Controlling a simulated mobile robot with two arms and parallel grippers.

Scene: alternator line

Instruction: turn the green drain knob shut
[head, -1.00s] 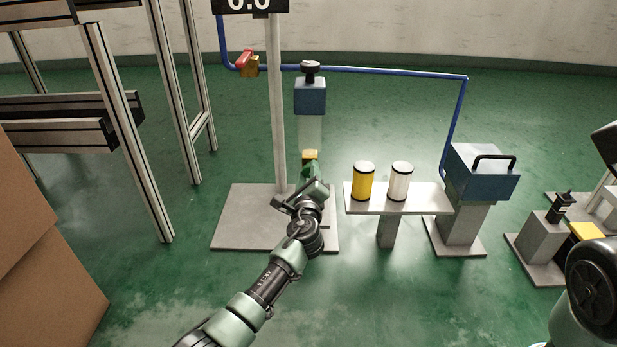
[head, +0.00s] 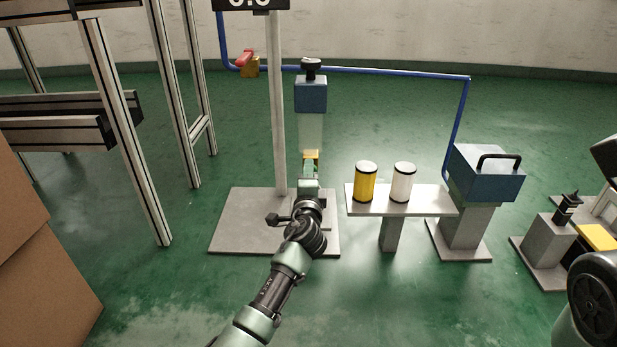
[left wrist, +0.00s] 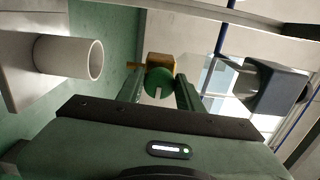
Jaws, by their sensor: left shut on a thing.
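The green drain knob (left wrist: 159,82) is round with a white mark on its face, pointing toward the lower edge of the left wrist view. It sits in front of a brass fitting (left wrist: 160,62), which also shows in the head view (head: 311,155) below a clear bowl (head: 311,132) with a blue head (head: 311,97). My left gripper (head: 310,172) reaches up to the fitting from the front. In the left wrist view its fingers (left wrist: 160,90) are shut on the knob, one on each side. The head view mostly hides the knob. My right gripper is out of view.
A small shelf (head: 433,199) to the right holds a yellow canister (head: 365,182) and a white one (head: 402,183). A grey post (head: 278,120) stands just left of the bowl. A red-handled valve (head: 245,60) sits on the blue pipe (head: 400,72) above.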

